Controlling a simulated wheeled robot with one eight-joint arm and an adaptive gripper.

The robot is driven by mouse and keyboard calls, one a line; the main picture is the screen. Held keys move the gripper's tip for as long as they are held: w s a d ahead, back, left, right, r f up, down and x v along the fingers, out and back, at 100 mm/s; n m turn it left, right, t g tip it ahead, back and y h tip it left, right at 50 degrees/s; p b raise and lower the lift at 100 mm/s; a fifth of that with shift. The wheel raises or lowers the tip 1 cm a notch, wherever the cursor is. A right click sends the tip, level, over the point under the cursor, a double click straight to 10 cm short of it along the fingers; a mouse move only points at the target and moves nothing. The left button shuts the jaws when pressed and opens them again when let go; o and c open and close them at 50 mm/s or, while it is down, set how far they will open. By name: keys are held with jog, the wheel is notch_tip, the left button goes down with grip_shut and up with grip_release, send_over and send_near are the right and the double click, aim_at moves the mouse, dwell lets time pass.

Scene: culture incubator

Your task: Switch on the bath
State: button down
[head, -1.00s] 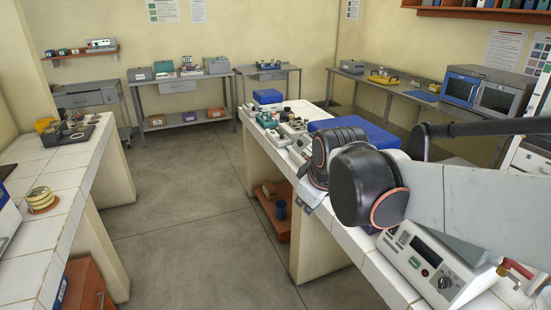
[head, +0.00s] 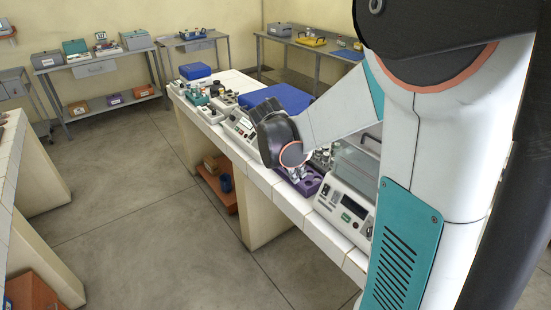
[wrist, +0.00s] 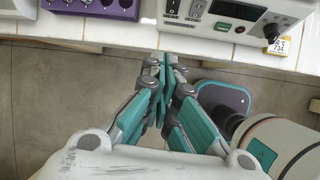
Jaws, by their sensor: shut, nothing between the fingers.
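The bath (head: 345,208) is a white bench unit with a sloped control panel and a clear-sided top, at the tiled bench's front edge in the head view. My arm covers its right part. In the wrist view the bath's panel (wrist: 218,24) crosses the top, with two dark rocker switches (wrist: 184,8), a dark green display (wrist: 238,10), small buttons and a black knob (wrist: 271,31). My gripper (wrist: 166,64) is shut and empty. In the picture its fingertips are just below the panel's left part, apart from the switches. The switch markings are too small to read.
The tiled bench (head: 262,178) holds several instruments and a blue box further back. The floor (head: 185,215) left of the bench is clear.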

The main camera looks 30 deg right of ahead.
jog(key=shift+s+d+f+n+g, duration=0.15)
jog(key=shift+d+n, duration=0.15)
jog(key=shift+d, duration=0.15)
jog(key=shift+s+d+f+n+g, duration=0.1)
jog(key=shift+s+d+n+g, duration=0.05)
jog(key=shift+d+n, duration=0.2)
jog(key=b, duration=0.3)
send_near(323, 194)
notch_tip(323, 194, down, 2)
jog(key=a, duration=0.2)
jog(key=shift+d+f+b, duration=0.1)
jog(key=shift+d+f, duration=0.2)
jog(key=shift+d, duration=0.35)
jog(key=shift+d+f+b, duration=0.1)
jog(key=shift+d+f, duration=0.25)
jog(key=shift+d, duration=0.3)
jog(key=shift+d+f+b, duration=0.1)
jog(key=shift+d+f, duration=0.2)
jog(key=shift+d, duration=0.35)
